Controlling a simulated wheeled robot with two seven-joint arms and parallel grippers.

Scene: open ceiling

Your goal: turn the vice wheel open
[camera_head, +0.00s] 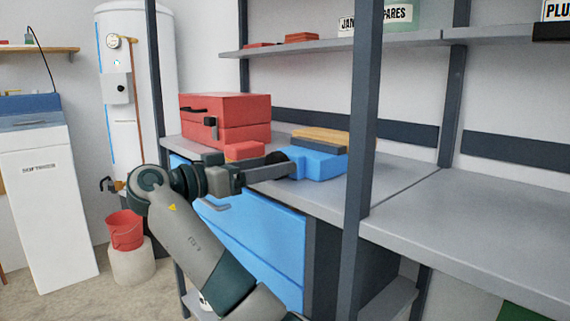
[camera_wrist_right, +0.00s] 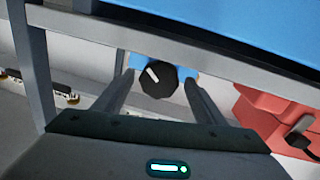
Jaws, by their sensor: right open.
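The blue vice (camera_head: 318,164) sits on the grey workbench, with a wooden-topped piece on or behind it. Its dark round wheel (camera_head: 278,157) faces left, toward my right gripper, and is partly hidden. In the right wrist view the wheel (camera_wrist_right: 158,80) is black with a white mark, and a little blue of the vice (camera_wrist_right: 184,74) shows behind it. My right gripper (camera_head: 272,168) is open at the wheel. Its two fingers (camera_wrist_right: 158,84) stand on either side of the wheel with gaps showing; contact cannot be seen. My left gripper is not in view.
A red toolbox (camera_head: 225,120) stands on the workbench (camera_head: 460,215) behind my right wrist. A dark shelf post (camera_head: 361,130) rises in front of the bench, right of the vice. Blue drawers (camera_head: 262,235) are below. The bench right of the post is clear.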

